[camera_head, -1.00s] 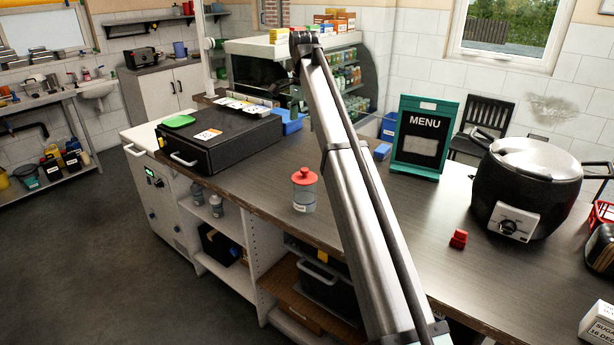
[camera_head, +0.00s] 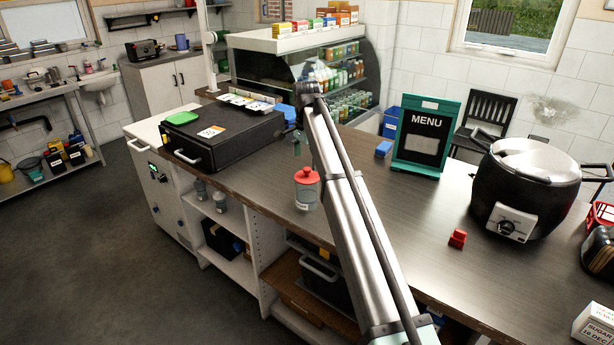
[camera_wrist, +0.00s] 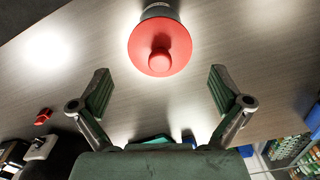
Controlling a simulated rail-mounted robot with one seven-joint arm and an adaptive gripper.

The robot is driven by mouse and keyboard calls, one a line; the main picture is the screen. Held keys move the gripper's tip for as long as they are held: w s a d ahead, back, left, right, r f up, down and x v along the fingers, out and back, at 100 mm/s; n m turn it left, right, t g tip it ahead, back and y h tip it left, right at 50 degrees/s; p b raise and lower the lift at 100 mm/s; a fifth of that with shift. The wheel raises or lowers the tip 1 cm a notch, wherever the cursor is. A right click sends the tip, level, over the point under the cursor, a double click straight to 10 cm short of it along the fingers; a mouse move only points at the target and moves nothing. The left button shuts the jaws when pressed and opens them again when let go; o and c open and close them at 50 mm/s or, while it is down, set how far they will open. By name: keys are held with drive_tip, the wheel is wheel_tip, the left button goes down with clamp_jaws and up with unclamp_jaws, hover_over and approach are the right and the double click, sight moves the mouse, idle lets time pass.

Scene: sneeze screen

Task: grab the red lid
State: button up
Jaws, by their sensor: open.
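A red lid (camera_head: 307,175) with a round knob sits on a grey jar (camera_head: 306,196) that stands upright near the front edge of the counter. In the wrist view the red lid (camera_wrist: 160,48) shows from above at the top middle, with a little of the grey jar behind it. My gripper (camera_wrist: 160,92) is open and empty, its two green fingers spread wide, with the lid ahead of and between their line. The lid is apart from both fingers. In the head view my gripper (camera_head: 297,143) is small and partly hidden by my arm, just above and behind the lid.
The counter (camera_head: 385,215) is clear around the jar. A black cash drawer (camera_head: 225,137) stands to the left. A menu board (camera_head: 426,135), a small red object (camera_head: 457,239) and a black soup pot (camera_head: 525,190) are to the right.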

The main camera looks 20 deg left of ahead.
sight(307, 169)
drive_tip(key=shift+w+d+f+p, duration=0.1)
drive_tip(key=shift+f+p, duration=0.8)
drive_tip(key=shift+f, duration=1.4)
drive_tip(key=c, duration=1)
drive_tip(key=shift+d+r, duration=0.1)
drive_tip(key=c, duration=0.8)
drive_tip(key=shift+c, duration=0.4)
